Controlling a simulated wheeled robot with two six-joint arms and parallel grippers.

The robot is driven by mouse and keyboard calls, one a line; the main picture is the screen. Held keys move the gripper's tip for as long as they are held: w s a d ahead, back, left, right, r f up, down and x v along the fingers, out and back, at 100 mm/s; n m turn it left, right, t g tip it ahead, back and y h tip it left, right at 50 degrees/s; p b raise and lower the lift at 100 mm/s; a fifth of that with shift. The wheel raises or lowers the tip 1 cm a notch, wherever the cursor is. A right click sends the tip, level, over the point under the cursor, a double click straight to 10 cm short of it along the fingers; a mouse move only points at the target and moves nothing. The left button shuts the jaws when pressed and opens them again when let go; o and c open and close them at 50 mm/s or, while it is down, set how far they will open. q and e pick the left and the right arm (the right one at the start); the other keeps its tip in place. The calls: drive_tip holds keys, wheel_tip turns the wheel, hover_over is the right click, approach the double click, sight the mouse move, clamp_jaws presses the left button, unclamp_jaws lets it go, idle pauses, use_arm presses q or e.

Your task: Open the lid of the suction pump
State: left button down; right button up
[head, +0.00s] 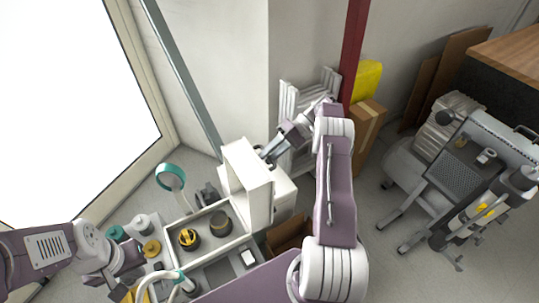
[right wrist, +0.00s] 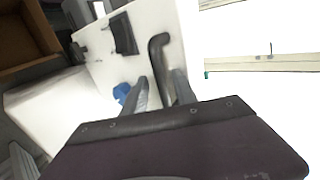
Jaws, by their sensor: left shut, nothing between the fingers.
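The suction pump is a white unit whose open box (head: 168,228) holds round dark and yellow parts. Its white hollow lid (head: 246,184) stands upright at the box's right side. In the right wrist view a white panel (right wrist: 125,48) carries a black fitting and a dark curved handle (right wrist: 158,62). My right gripper (head: 266,154) is at the upper back side of the lid. Its fingers (right wrist: 158,92) are apart near the curved handle; I cannot tell whether they touch it. My left gripper (head: 141,273) is shut and empty, left of the box, its tips partly hidden among other parts.
A teal-ringed round part (head: 170,175) stands behind the box. A cardboard box (head: 367,130) and white slats are behind my right arm. A wheeled grey machine (head: 460,165) stands at the right. Open floor lies between it and my right arm.

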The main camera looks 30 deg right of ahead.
drive_tip(key=shift+r, duration=0.5)
drive_tip(key=s+d+r+p, duration=0.3)
drive_tip(key=s+d+r, duration=0.2)
drive_tip(key=s+r, duration=0.5)
drive_tip(key=shift+s+d, duration=0.15)
drive_tip(key=shift+d, duration=0.1)
